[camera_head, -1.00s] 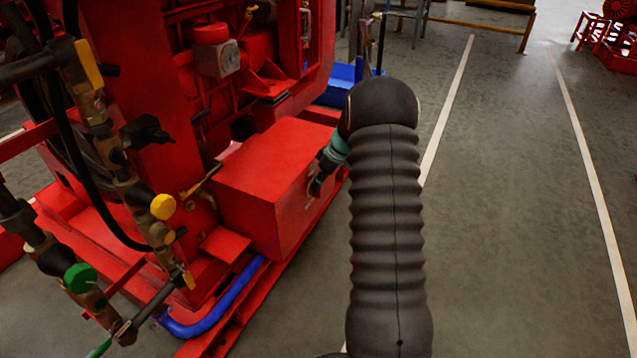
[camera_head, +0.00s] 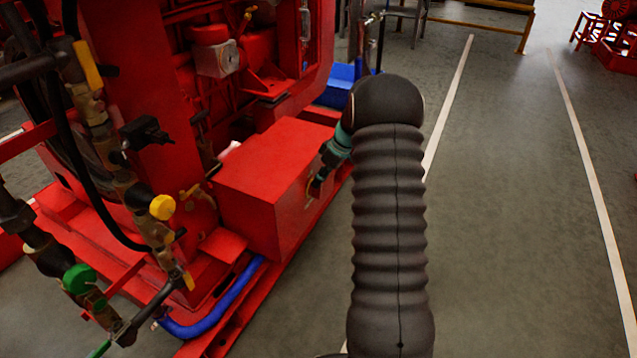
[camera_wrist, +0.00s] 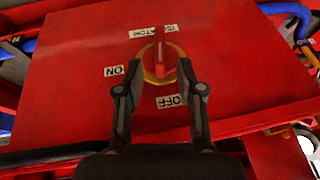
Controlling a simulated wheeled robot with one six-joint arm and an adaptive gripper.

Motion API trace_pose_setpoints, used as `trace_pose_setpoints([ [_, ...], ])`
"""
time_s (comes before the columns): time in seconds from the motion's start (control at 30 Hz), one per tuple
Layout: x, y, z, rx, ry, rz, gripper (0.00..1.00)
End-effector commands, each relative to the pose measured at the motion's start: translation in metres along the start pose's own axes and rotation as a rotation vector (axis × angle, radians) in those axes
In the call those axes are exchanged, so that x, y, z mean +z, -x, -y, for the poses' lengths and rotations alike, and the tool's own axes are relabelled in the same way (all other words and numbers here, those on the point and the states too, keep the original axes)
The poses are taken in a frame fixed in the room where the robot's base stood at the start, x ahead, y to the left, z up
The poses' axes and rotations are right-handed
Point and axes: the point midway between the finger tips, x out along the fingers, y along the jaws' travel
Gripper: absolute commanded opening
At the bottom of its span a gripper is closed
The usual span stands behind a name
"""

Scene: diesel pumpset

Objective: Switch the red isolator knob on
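The red isolator knob (camera_wrist: 161,64) sits in a yellow ring on the flat red face of a box. Its bar runs roughly up and down in the wrist view, in line with the OFF label (camera_wrist: 168,101) below it. The ON label (camera_wrist: 113,71) is to its left. My gripper (camera_wrist: 159,70) is open, with one fingertip on each side of the knob and a gap visible to the bar. In the head view my gripper (camera_head: 317,187) is at the side of the red box (camera_head: 262,180), and the knob cannot be made out there.
The red pumpset engine (camera_head: 240,50) stands behind and left of the box. A blue hose (camera_head: 215,312) runs low in front of it. Pipes with a yellow-capped valve (camera_head: 163,207) and a green cap (camera_head: 80,279) are at left.

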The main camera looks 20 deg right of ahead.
Motion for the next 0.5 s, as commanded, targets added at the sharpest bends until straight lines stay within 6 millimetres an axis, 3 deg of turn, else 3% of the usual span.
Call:
trace_pose_setpoints([
  [0.2,0.000,0.046,-0.001,0.004,0.001,-0.002,0.38],
  [0.5,0.000,0.089,-0.001,0.002,0.000,-0.001,0.38],
])
